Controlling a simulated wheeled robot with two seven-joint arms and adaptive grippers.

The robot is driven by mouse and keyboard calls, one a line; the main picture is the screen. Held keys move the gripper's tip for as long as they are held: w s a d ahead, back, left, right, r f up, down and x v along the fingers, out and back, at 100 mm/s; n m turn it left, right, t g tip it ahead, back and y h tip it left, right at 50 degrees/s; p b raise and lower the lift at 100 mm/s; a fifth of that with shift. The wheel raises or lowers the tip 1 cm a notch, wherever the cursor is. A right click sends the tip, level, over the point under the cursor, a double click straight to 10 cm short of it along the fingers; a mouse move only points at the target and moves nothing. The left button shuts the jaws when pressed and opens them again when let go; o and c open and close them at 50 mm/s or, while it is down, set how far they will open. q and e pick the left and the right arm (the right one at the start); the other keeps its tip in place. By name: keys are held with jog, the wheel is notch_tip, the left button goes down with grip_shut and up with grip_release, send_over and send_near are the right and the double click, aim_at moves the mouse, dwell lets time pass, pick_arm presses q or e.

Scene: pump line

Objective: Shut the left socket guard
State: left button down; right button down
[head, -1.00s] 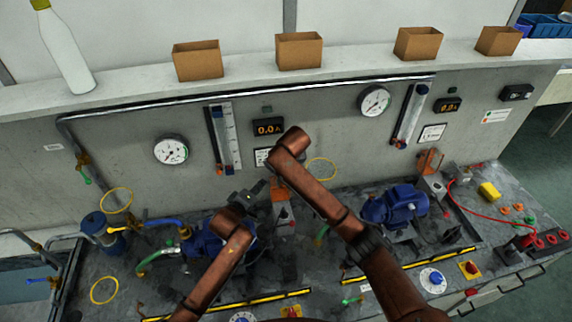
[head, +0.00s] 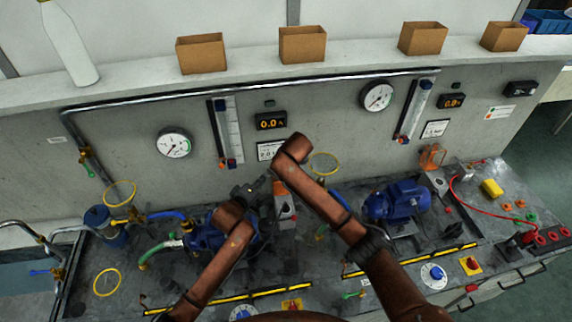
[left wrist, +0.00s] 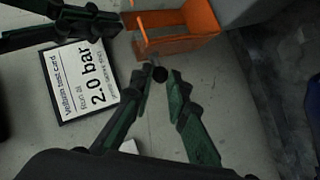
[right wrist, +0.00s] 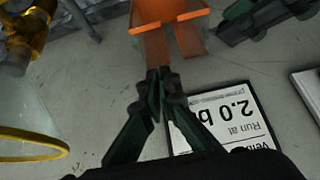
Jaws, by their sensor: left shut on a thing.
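The left socket guard (head: 280,188) is an orange cover raised above its grey socket box (head: 287,208) on the bench. It shows as an orange frame in the left wrist view (left wrist: 190,42) and at the top of the right wrist view (right wrist: 165,12). My left gripper (left wrist: 160,76) is shut on a small dark knob (left wrist: 160,74) just beside the orange frame. In the head view my left gripper (head: 254,189) is small and dark beside the guard. My right gripper (right wrist: 158,76) has its fingers together just below the orange guard; my arm hides it in the head view.
A second orange guard (head: 432,157) stands raised at the right. A blue pump motor (head: 397,200) sits between the two. A "2.0 bar" card (left wrist: 82,82) is on the wall close to the grippers. Yellow rings (head: 120,193) and hoses lie to the left.

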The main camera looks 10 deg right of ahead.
pick_arm(q)
jog(key=shift+f, duration=0.15)
jog(key=c, duration=2.1)
grip_release()
jog(key=shift+o, duration=1.3)
